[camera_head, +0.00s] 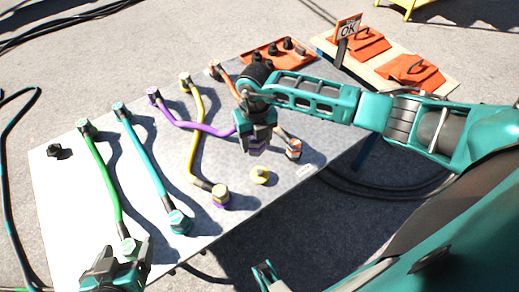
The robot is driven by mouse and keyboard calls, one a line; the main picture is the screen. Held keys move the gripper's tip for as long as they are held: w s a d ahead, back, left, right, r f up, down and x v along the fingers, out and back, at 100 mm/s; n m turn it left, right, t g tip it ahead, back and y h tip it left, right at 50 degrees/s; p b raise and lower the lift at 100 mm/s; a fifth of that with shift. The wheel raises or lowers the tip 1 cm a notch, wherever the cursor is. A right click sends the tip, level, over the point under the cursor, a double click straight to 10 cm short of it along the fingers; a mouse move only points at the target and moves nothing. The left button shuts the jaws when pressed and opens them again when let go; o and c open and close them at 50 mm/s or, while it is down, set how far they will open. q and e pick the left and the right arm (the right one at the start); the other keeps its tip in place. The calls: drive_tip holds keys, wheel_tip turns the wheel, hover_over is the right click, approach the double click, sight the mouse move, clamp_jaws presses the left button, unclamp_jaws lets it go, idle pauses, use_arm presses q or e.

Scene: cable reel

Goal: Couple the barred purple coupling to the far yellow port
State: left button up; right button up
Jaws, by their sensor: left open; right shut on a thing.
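A purple cable (205,128) runs from its fitting (153,95) at the panel's back edge into my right gripper (256,146). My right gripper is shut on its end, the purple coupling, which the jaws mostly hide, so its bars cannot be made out. It is above the panel, behind an uncovered yellow port (260,175) and apart from it. A yellow coupling (221,192) sits on a purple-ringed port just left of that yellow port. My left gripper (117,262) is open and empty at the panel's front left, close to the green cable's lower coupling (128,247).
The pale panel (75,205) also carries green (108,180), teal (146,158) and orange cables; the orange one's banded end (293,149) is just right of my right gripper. A black knob (57,151) stands at left.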

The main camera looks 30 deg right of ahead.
drive_tip(key=f+m, duration=0.1)
drive_tip(key=m, duration=0.1)
drive_tip(key=f+m, duration=0.1)
drive_tip(key=m+b, duration=0.1)
drive_tip(key=m, duration=0.1)
drive_tip(key=shift+d+f+m, duration=0.3)
drive_tip(key=shift+d+f, duration=0.05)
drive_tip(key=shift+f, duration=0.05)
drive_tip(key=f+m, duration=0.1)
drive_tip(key=m, duration=0.2)
drive_tip(key=b, duration=0.8)
hover_over(259, 171)
drive_tip(key=shift+m, duration=0.3)
wheel_tip(259, 171, down, 7)
drive_tip(key=shift+f, duration=0.8)
drive_tip(key=shift+f+b, duration=0.3)
drive_tip(key=shift+b, duration=0.1)
use_arm(q)
wheel_tip(259, 171, down, 7)
drive_tip(key=d, duration=0.1)
drive_tip(key=shift+w+d+h, duration=0.25)
drive_tip(key=shift+w+h, duration=0.15)
drive_tip(key=shift+w, duration=0.05)
drive_tip(key=shift+r, duration=0.15)
drive_tip(key=shift+a+p, duration=0.1)
drive_tip(key=shift+p, duration=0.25)
